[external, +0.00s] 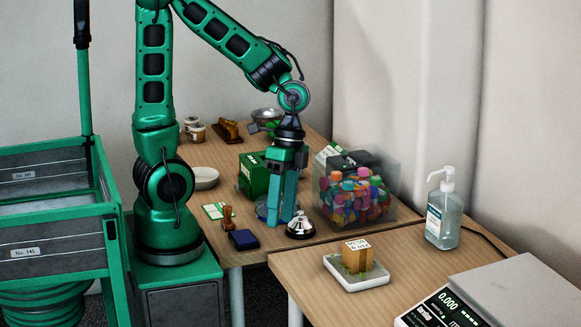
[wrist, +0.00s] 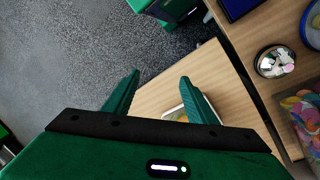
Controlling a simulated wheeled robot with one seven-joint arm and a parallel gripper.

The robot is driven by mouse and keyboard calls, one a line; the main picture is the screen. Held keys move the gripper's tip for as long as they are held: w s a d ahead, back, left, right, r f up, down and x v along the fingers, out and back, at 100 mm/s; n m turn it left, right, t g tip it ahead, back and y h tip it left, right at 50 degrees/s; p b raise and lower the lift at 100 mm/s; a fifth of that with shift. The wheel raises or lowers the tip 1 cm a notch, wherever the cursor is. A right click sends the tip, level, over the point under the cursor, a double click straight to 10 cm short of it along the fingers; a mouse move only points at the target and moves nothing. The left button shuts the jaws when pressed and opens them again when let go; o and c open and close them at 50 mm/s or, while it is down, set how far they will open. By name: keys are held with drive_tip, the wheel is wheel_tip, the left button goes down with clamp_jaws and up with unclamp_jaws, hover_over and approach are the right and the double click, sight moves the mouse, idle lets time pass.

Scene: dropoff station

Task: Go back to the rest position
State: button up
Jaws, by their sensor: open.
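My gripper (external: 281,212) points down over the back table, between a green box (external: 254,176) and a clear bin of colorful pieces (external: 352,196). In the wrist view its two green fingers (wrist: 160,77) are spread apart with nothing between them. A silver bell (external: 300,227) stands just in front of the gripper in the external view and shows at the right of the wrist view (wrist: 275,62). Whether the fingertips touch anything below is hard to tell.
A white tray (external: 370,284) holding a tan block (external: 356,257) is on the front table, near a sanitizer bottle (external: 444,215) and a scale (external: 447,308). A dark blue pad (external: 243,239) and a wooden stamp (external: 228,217) lie left of the bell. A green crate (external: 58,232) stands far left.

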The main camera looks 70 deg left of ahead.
drive_tip(key=s+a+r+n+t+y, duration=0.2)
drive_tip(key=s+r+n, duration=0.1)
drive_tip(key=s+r, duration=0.3)
drive_tip(key=shift+s+a+r, duration=0.15)
drive_tip(key=shift+s+r, duration=0.15)
drive_tip(key=shift+s, duration=0.55)
